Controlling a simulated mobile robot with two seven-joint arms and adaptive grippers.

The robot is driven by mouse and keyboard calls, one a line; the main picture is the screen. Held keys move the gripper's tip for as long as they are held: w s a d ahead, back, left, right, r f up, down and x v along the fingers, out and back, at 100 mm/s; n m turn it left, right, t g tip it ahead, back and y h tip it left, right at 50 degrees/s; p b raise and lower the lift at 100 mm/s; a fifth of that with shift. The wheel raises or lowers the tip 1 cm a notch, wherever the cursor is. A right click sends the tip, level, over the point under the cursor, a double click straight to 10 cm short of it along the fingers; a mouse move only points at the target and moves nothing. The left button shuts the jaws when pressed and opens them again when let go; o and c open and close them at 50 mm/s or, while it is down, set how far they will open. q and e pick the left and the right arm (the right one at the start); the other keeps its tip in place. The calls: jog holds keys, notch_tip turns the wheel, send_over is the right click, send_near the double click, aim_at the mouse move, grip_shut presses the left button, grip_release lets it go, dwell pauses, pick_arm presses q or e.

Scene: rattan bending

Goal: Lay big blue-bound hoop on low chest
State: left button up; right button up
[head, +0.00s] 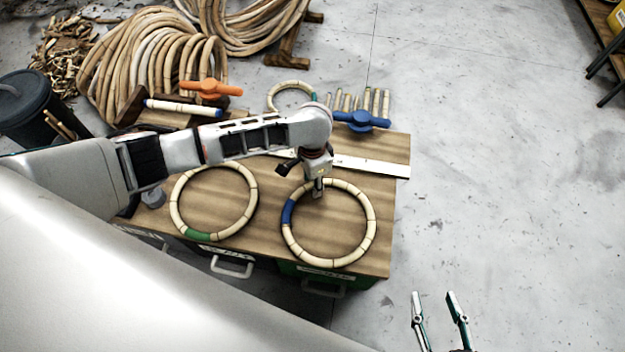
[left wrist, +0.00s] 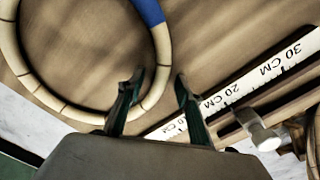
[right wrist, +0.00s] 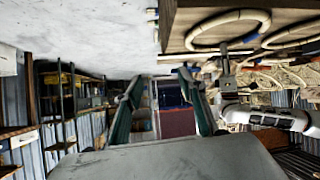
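The big blue-bound hoop (head: 287,212) is pale rattan with a blue binding on its left side in the head view. It lies flat at the front right of the wooden worktop; its rim and blue binding also show in the left wrist view (left wrist: 148,10). My left gripper (head: 318,192) is over the hoop's far rim. In the left wrist view its fingers (left wrist: 158,86) are open, one on each side of the rim. My right gripper (head: 436,296) is open and empty, off the worktop's front right; it also shows in the right wrist view (right wrist: 163,92). I cannot identify a separate low chest.
A green-bound hoop (head: 200,236) lies left of the blue-bound one, under my left arm. A ruler (head: 372,166), a blue clamp-like tool (head: 361,121), an orange one (head: 210,88) and a small hoop (head: 271,97) lie farther back. Drawers with handles (head: 232,268) face the front. Right floor is clear.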

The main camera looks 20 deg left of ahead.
pick_arm(q)
jog(key=shift+r, duration=0.15)
pick_arm(e)
jog(key=shift+s+f, duration=0.1)
